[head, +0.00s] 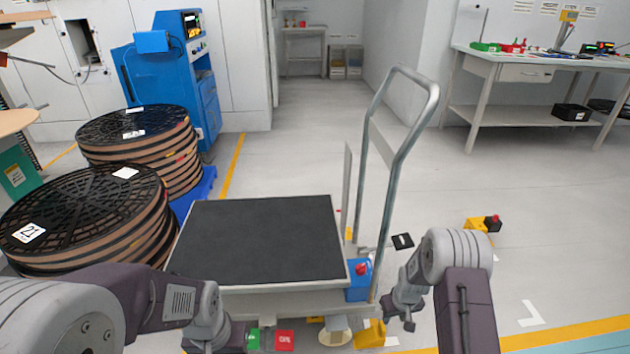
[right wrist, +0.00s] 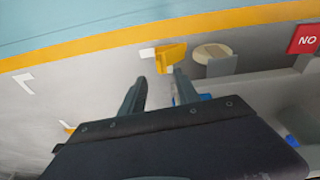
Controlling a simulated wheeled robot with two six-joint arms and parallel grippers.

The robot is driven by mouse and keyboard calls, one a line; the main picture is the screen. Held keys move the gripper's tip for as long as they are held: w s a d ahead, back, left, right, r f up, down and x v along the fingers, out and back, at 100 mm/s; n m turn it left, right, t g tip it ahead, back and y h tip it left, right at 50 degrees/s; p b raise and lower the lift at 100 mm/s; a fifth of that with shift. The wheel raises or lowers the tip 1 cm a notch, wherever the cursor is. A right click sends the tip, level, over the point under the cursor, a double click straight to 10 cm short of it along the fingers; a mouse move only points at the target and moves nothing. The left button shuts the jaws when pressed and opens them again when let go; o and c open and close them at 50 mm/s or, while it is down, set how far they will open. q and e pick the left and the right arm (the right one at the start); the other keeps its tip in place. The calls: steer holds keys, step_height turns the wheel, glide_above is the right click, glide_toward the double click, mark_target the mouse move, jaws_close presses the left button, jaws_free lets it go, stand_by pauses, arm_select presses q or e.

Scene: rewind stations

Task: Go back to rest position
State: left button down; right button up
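My right gripper (head: 407,318) hangs low in the head view, just right of the cart's front right corner, pointing down. In the right wrist view its two fingers (right wrist: 158,88) stand apart with nothing between them. My left gripper (head: 232,343) is at the bottom edge of the head view, in front of the cart's front edge. It is dark and partly cut off, so its fingers cannot be made out. The cart (head: 262,240) has a bare black top and a grey push handle (head: 399,155).
Stacked black reels (head: 85,210) stand at left, before a blue machine (head: 165,75). A blue box with a red button (head: 359,280) sits at the cart's corner. A yellow block (head: 370,335) is close to my right gripper. A workbench (head: 500,68) stands back right. Floor at right is mostly clear.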

steer(key=s+a+r+t+p, duration=0.1)
steer(key=s+a+r+p, duration=0.1)
steer(key=r, duration=0.9)
steer(key=s+a+r+t+p, duration=0.1)
steer(key=a+r+p, duration=0.15)
steer(key=r, duration=0.75)
steer(key=s+a+r+m+g+p, duration=0.1)
steer(key=s+r+g, duration=0.1)
steer(key=s, duration=0.6)
steer(key=s+a+r+m+g, duration=0.1)
steer(key=s, duration=0.8)
step_height(320, 180, up, 38)
steer(key=p, duration=3.7)
steer(key=shift+w+f, duration=0.25)
steer(key=shift+o, duration=0.4)
steer(key=shift+d+f, duration=0.1)
steer(key=shift+f, duration=0.1)
